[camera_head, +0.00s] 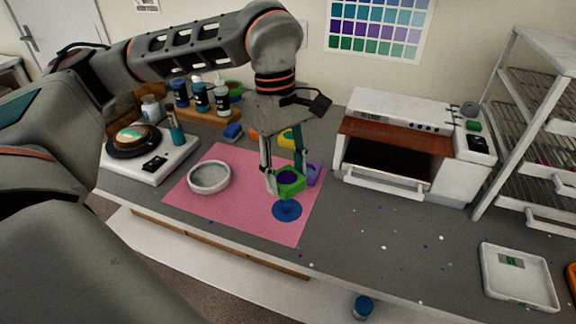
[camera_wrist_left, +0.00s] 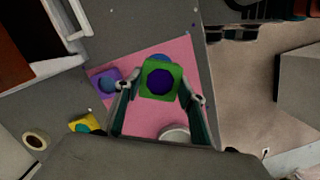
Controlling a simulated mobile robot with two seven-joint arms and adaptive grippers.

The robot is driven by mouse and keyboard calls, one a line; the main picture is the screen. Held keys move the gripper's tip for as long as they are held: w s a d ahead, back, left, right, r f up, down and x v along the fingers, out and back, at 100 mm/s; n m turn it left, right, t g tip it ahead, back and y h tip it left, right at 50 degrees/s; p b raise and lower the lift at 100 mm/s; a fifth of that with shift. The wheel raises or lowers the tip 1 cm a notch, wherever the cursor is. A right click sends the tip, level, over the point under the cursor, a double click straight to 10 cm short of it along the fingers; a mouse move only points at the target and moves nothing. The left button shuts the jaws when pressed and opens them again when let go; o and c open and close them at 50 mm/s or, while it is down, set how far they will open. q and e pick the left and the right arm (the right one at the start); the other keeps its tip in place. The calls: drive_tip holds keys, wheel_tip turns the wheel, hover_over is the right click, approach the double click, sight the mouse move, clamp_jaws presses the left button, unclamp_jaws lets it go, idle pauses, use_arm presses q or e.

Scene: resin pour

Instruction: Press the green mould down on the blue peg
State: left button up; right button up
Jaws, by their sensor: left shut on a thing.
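The green mould (camera_head: 291,189) is a square block with a dark purple-blue round centre. My left gripper (camera_head: 285,178) points down and is shut on it, one finger on each side. In the left wrist view the green mould (camera_wrist_left: 149,92) sits between the fingertips (camera_wrist_left: 161,78). The blue peg (camera_head: 287,212), with a round blue base, stands on the pink mat just in front of and below the mould. In the left wrist view only a blue edge of it (camera_wrist_left: 160,57) shows past the mould. The mould appears apart from the peg. My right gripper is not seen.
A purple mould (camera_head: 314,174) stands close behind right of the green one; a yellow mould (camera_head: 288,136) is farther back. A round grey dish (camera_head: 209,177) lies on the pink mat (camera_head: 240,215). A white oven (camera_head: 395,155) stands right. The mat's front is clear.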

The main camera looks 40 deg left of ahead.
sight(287, 205)
use_arm(q)
drive_tip(key=shift+f+b, duration=0.9)
drive_tip(key=shift+f, duration=0.4)
drive_tip(key=shift+f+b, duration=0.85)
drive_tip(key=shift+f, duration=0.7)
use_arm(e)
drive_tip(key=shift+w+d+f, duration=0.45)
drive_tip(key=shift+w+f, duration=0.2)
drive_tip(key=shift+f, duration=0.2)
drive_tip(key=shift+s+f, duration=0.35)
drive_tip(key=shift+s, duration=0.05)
use_arm(q)
drive_tip(key=shift+f, duration=0.3)
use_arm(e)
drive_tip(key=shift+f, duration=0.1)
use_arm(q)
drive_tip(key=shift+f, duration=0.25)
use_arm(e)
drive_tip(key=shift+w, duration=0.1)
use_arm(q)
drive_tip(key=shift+f, duration=0.2)
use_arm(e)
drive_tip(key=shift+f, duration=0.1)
